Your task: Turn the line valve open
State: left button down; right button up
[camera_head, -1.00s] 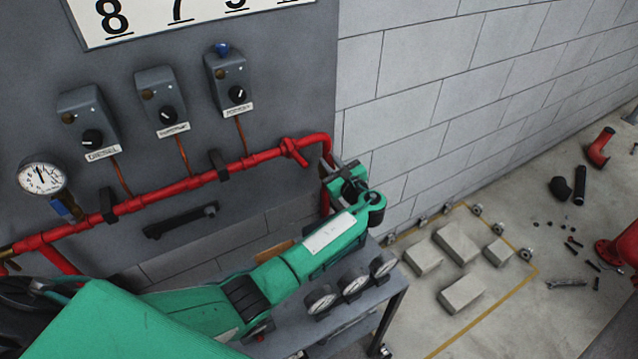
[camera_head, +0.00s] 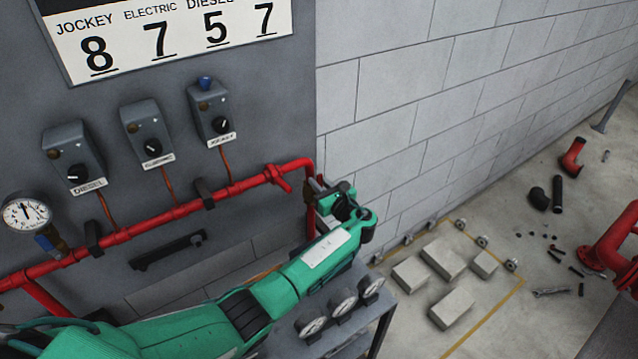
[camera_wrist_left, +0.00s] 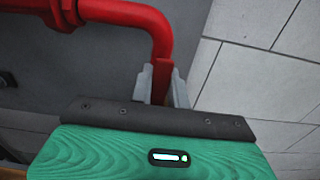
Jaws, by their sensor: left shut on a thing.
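The red pipe (camera_head: 150,222) runs along the grey panel and bends down at its right end. The line valve (camera_head: 309,192) is on the downward part, mostly hidden by my left gripper (camera_head: 318,190). In the left wrist view the two grey fingers of my left gripper (camera_wrist_left: 163,88) are shut on a flat red piece, which looks like the valve's handle (camera_wrist_left: 162,76), just below the pipe bend (camera_wrist_left: 155,22). How far the handle is turned cannot be told. My right gripper is in neither view.
A pressure gauge (camera_head: 25,214) sits at the pipe's left. Control boxes (camera_head: 148,130) are on the panel above the pipe. Small gauges (camera_head: 342,301) stand on a grey table (camera_head: 388,308) under my arm. Blocks (camera_head: 443,258) and loose pipe parts lie on the floor to the right.

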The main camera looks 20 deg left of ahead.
pick_arm(q)
jog(key=c, duration=1.3)
grip_release()
jog(key=shift+c, duration=0.2)
jog(key=shift+w, duration=0.1)
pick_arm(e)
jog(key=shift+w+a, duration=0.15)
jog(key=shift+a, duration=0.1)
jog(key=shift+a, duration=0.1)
pick_arm(q)
jog(key=b+v, duration=0.4)
jog(key=v, duration=1)
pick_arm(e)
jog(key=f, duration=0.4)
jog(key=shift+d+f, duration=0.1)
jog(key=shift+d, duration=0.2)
